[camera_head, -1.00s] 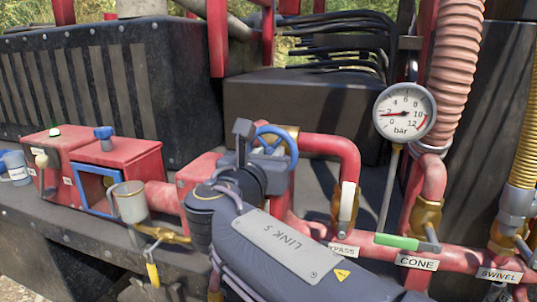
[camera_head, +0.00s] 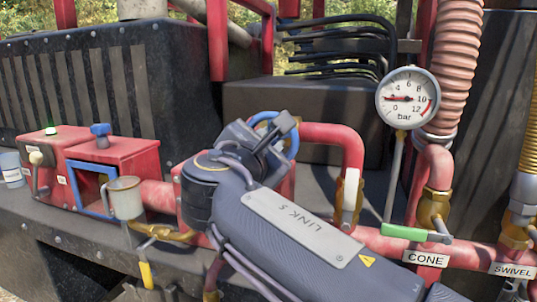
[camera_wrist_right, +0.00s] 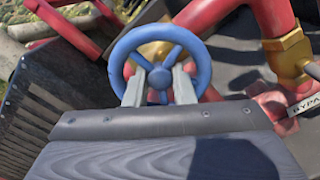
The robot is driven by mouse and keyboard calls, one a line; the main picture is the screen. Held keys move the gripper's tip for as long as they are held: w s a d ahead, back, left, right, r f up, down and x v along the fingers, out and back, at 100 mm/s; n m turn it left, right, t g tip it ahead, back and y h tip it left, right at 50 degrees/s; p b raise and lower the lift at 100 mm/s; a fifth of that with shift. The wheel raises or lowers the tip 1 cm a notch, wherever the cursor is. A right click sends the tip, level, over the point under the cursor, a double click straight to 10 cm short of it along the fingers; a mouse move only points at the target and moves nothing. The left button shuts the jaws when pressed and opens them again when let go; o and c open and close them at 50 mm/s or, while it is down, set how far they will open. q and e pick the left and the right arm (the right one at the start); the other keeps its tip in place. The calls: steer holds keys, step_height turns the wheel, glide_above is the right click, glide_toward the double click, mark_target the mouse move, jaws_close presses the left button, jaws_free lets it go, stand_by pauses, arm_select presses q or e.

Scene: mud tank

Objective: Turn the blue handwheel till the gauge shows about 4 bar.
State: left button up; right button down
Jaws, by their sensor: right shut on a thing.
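In the wrist view the wheel (camera_wrist_right: 118,62) is seen face on. The two pale fingers of the right gripper (camera_wrist_right: 159,88) reach in through the wheel on either side of its hub and are shut on it. The round white gauge (camera_head: 407,97), marked in bar, stands to the right. Its red needle points left, at about 2 bar. My left gripper is in neither view.
A red pipe bend (camera_head: 340,133) stands close to the right of the wheel. A red box with a blue knob (camera_head: 100,130) and a grey cup (camera_head: 125,198) are to the left. A green-handled lever (camera_head: 405,233) sits below the gauge.

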steer(key=shift+f+m+b, duration=0.15)
steer(key=shift+m+b, duration=2.15)
steer(key=shift+m, duration=1.3)
steer(key=c, duration=1.5)
jaws_free()
steer(key=shift+s, duration=0.15)
steer(key=b+v, duration=0.1)
steer(key=v, duration=0.6)
steer(key=shift+s+b, duration=0.25)
steer(key=shift+b, duration=0.1)
steer(key=shift+a, duration=0.1)
